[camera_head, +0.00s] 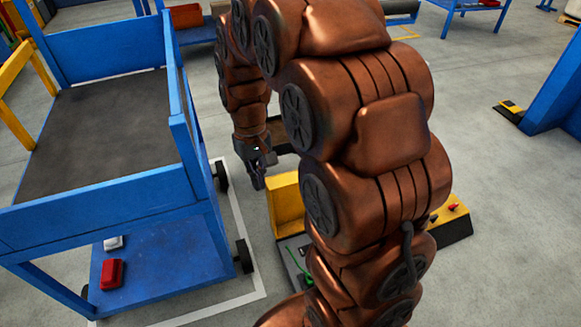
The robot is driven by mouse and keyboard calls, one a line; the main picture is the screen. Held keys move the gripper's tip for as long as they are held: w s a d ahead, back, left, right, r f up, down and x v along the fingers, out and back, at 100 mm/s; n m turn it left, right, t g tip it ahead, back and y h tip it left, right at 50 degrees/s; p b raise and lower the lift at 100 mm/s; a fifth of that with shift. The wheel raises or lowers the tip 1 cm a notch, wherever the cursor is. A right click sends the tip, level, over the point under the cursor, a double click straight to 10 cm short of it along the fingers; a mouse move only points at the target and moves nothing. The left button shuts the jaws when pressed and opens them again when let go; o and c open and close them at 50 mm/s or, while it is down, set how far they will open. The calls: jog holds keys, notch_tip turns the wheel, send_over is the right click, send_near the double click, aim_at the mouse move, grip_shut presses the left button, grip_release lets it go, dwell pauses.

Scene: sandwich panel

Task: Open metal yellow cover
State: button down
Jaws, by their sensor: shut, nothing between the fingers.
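The yellow metal cover (285,203) shows in the head view as an upright yellow plate, just left of my copper-coloured arm. It stands at the edge of a dark panel (294,254), most of which my arm hides. My gripper (259,184) points down a little to the left of and above the cover in the picture. It looks shut and empty. I cannot tell whether it touches the cover, but a small gap seems to show.
A blue cart (95,195) with a dark top stands at the left, close to my gripper. A red object (111,274) lies on its lower shelf. A yellow part with a red knob (453,207) shows right of my arm. Open floor lies at the right.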

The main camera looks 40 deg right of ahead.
jog(key=w+d+f+m+t, duration=0.1)
jog(key=w+d+f, duration=0.55)
jog(key=w, duration=0.25)
jog(key=w+d+f+t+p, duration=0.1)
jog(key=w+d+f, duration=0.4)
jog(key=w+d, duration=0.25)
jog(key=w+d+f+m+t, duration=0.1)
jog(key=w+d+f, duration=0.5)
jog(key=w, duration=0.3)
jog(key=w+d+f+h, duration=0.1)
jog(key=w+d+f, duration=0.3)
jog(key=d+f, duration=0.55)
notch_tip(320, 180, down, 10)
jog(key=w+b, duration=0.1)
jog(key=shift+w+a+t, duration=0.15)
jog(key=shift+a+t, duration=0.1)
jog(key=shift+t, duration=0.15)
jog(key=shift+r, duration=0.1)
jog(key=s, duration=0.2)
jog(key=s+b, duration=0.1)
jog(key=shift+s+a+r, duration=0.15)
jog(key=shift+a+r, duration=0.1)
jog(key=shift+a, duration=0.15)
jog(key=shift+s+r, duration=0.1)
jog(key=shift+s, duration=0.05)
